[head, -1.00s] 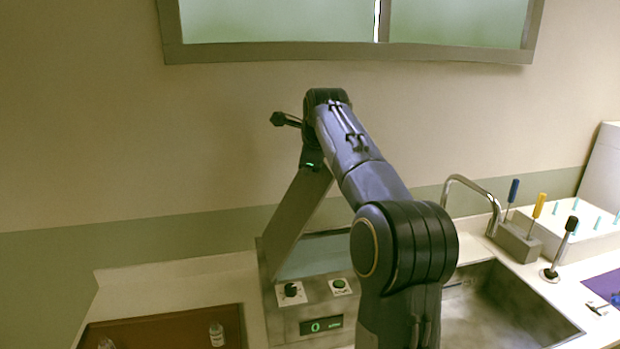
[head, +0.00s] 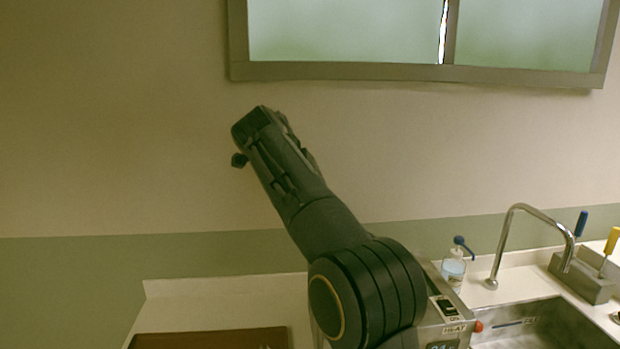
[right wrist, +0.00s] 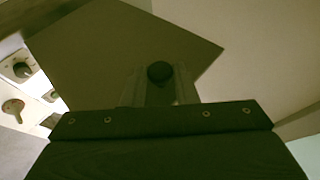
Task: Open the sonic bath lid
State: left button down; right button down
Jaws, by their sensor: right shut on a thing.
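In the right wrist view, my right gripper (right wrist: 159,84) is shut on a small dark round knob (right wrist: 159,70), with one finger on each side of it. Behind the knob is a broad flat dark panel, the sonic bath lid (right wrist: 110,40), seen at a slant. In the head view, my right arm reaches up in front of the wall, and a dark knob-like end (head: 238,160) shows at its far left. The arm hides the lid there. Part of the sonic bath (head: 452,330) shows right of the arm, with a switch and a HEAT label. My left gripper is not in view.
A sink (head: 525,325) with a curved faucet (head: 520,212) lies at the right. A brown tray (head: 210,340) lies at the lower left. The window frame is above.

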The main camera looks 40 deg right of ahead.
dwell(0.3)
jog(key=c, duration=1.2)
grip_release()
jog(key=shift+w+f, duration=0.1)
jog(key=shift+a, duration=0.1)
jog(key=v, duration=0.7)
jog(key=shift+s+a+r+b, duration=0.25)
jog(key=shift+b, duration=0.15)
